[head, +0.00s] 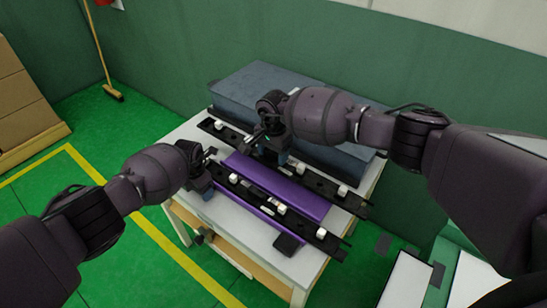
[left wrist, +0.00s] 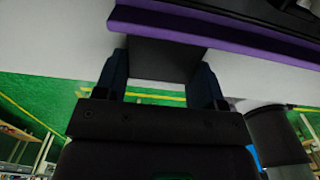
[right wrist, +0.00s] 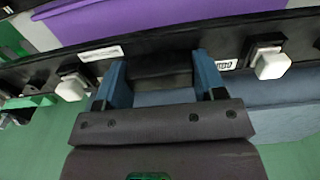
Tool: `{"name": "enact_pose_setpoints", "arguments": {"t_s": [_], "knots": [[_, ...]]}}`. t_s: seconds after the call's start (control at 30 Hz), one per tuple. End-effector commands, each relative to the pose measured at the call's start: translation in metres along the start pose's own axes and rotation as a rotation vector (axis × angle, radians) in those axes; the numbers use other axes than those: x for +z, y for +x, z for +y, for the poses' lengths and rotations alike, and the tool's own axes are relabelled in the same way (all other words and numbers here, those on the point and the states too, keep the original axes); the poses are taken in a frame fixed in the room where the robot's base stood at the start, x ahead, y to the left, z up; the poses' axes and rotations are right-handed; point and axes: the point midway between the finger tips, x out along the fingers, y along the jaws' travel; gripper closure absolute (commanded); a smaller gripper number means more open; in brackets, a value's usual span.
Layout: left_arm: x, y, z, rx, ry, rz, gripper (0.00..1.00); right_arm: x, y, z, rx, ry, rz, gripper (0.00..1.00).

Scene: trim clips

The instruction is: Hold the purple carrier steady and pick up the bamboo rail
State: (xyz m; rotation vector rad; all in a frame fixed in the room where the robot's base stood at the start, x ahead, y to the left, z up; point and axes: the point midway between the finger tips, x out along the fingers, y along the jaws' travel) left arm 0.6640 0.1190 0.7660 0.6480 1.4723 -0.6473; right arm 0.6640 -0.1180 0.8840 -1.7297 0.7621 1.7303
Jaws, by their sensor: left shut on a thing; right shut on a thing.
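The purple carrier (head: 315,204) lies on the white table, with a black rail bearing white clips along it. My left gripper (head: 207,188) is shut on a dark tab (left wrist: 165,58) at the carrier's near left edge; the purple edge (left wrist: 215,30) shows just beyond it in the left wrist view. A second black rail (head: 325,186) with white clips lies behind the carrier. My right gripper (head: 272,155) is shut on this rear rail's middle, which also shows in the right wrist view (right wrist: 215,45). No bamboo-coloured rail shows. Whether the rear rail is clear of the table is unclear.
A large blue-grey block (head: 235,95) stands at the back of the table (head: 178,140), close behind the rear rail. A dark tab (head: 289,244) sticks out at the carrier's near right. A green wall rises behind.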

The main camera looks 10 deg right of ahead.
Motion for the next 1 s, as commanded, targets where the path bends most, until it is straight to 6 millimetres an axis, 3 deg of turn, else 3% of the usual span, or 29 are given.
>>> {"name": "enact_pose_setpoints", "arguments": {"t_s": [0.2, 0.23, 0.43, 0.77, 1.0], "knots": [[0.0, 0.0, 0.0, 0.0, -0.001, 0.0, 0.66, 0.0, -0.001, 0.0, -0.001, 0.0, 0.001, 0.69], [0.0, 0.0, 0.0, 0.0, -0.001, 0.0, 0.35, 0.0, -0.001, 0.0, -0.001, 0.0, 0.001, 0.69], [0.0, 0.0, 0.0, 0.0, -0.001, 0.0, 0.07, 0.0, -0.001, 0.0, -0.001, 0.0, 0.001, 0.69], [0.0, -0.002, 0.001, 0.0, 0.0, -0.001, 0.07, 0.0, -0.001, 0.0, -0.001, -0.001, 0.001, 0.69], [0.001, -0.016, 0.002, 0.001, 0.0, -0.003, 0.07, 0.0, -0.001, 0.0, -0.001, -0.001, 0.001, 0.69]]}}
